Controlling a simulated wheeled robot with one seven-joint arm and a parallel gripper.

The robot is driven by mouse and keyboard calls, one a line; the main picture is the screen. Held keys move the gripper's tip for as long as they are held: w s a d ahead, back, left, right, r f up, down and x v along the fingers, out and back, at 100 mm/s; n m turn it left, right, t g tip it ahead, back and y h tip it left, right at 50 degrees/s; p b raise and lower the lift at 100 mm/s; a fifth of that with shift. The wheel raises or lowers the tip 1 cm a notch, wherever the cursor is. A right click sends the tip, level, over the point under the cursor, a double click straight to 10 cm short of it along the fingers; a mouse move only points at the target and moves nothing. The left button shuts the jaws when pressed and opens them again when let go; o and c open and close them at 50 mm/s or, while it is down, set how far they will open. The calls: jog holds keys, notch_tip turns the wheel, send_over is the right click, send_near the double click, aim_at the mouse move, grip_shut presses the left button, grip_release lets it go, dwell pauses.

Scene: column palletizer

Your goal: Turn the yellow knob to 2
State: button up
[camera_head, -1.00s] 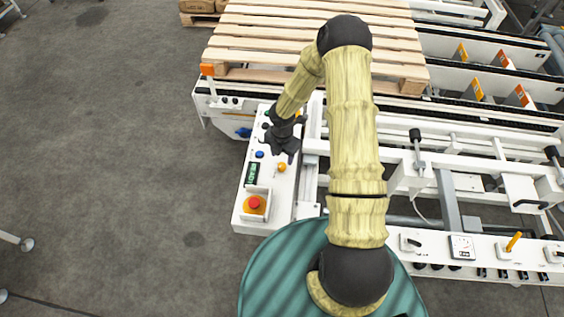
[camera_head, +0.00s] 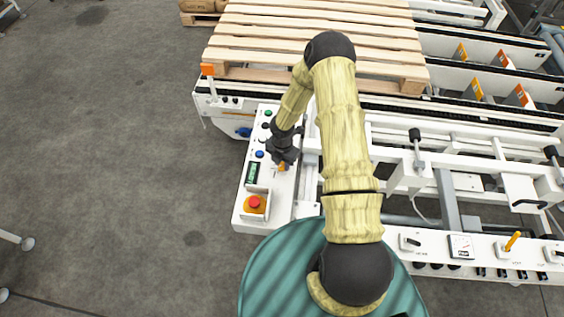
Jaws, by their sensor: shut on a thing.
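The yellow knob (camera_head: 282,167) is a small yellow-orange piece on the white control panel (camera_head: 280,202), to the right of the small dark display (camera_head: 253,173). My gripper (camera_head: 283,163) points down over the knob and is shut on it. The dark gripper hides most of the knob, so I cannot read which position it points to. No number marks are legible around it.
A red emergency button (camera_head: 254,202) on a yellow base sits in front of the display. A blue button (camera_head: 259,154) is just left of my gripper. A lower right panel (camera_head: 490,249) carries a tilted yellow-orange lever (camera_head: 513,241). A wooden pallet (camera_head: 250,42) lies behind.

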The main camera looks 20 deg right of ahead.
aim_at(282, 165)
jog(key=shift+m+b, duration=0.3)
jog(key=shift+m, duration=0.2)
jog(key=m+b, duration=0.1)
jog(key=m, duration=0.2)
jog(key=shift+m+b, duration=0.3)
jog(key=shift+b, duration=0.05)
jog(key=m+b, duration=0.1)
jog(key=m, duration=0.3)
jog(key=shift+m+b, duration=0.3)
jog(key=shift+b, duration=0.1)
jog(key=m+b, duration=0.1)
jog(key=m, duration=0.3)
jog(key=shift+m+b, duration=0.3)
jog(key=m+b, duration=0.1)
jog(key=m, duration=0.3)
jog(key=shift+r, duration=0.1)
jog(key=o, duration=1)
jog(key=shift+s, duration=0.1)
notch_tip(282, 165, up, 17)
jog(key=shift+r+b, duration=0.15)
jog(key=shift+b, duration=0.6)
